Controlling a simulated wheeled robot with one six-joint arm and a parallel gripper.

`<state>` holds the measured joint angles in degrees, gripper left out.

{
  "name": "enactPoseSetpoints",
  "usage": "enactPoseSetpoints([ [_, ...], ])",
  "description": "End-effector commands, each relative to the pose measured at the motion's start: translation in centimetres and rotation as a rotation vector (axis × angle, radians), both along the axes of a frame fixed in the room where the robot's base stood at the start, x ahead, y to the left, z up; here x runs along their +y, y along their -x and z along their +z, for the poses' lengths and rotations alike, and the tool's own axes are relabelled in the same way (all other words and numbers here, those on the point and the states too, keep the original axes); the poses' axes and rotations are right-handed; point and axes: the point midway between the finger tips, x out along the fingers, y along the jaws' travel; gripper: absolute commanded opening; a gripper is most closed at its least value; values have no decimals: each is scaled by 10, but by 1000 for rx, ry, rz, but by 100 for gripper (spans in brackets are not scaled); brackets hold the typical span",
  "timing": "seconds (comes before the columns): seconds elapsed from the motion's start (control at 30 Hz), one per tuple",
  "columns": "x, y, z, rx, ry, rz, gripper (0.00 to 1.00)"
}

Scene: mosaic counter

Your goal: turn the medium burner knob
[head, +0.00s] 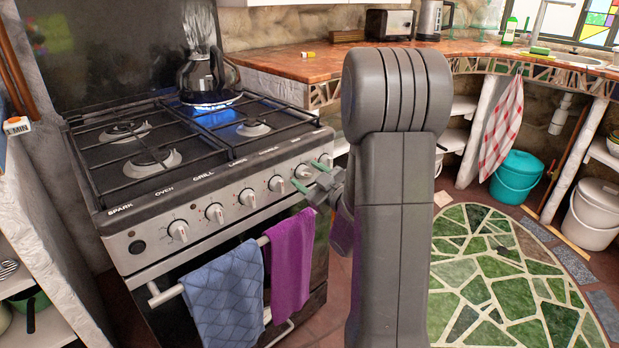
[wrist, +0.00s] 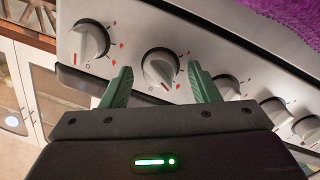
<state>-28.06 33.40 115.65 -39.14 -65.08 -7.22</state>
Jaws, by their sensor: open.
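My gripper (head: 309,176) is open at the right part of the stove's front panel. In the wrist view its green fingertips (wrist: 158,70) are on either side of a round silver knob (wrist: 160,68), with a gap on both sides. Other knobs sit on both sides, one to the left (wrist: 90,40) in the wrist view.
A blue towel (head: 225,295) and a purple towel (head: 291,262) hang on the oven rail below the panel. My arm hides part of the counter.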

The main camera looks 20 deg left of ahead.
Motion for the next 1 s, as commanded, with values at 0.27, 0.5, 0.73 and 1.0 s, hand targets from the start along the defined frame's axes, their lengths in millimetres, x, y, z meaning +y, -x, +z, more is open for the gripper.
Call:
enactPoseSetpoints([
  [0.27, 0, 0, 0, 0, 0, 0, 12],
  [0.5, 0, 0, 0, 12, -5, 0, 10],
  [0.73, 0, 0, 1, 92, -37, 1, 10],
  [1.0, 0, 0, 2, 295, -120, 1, 10],
])
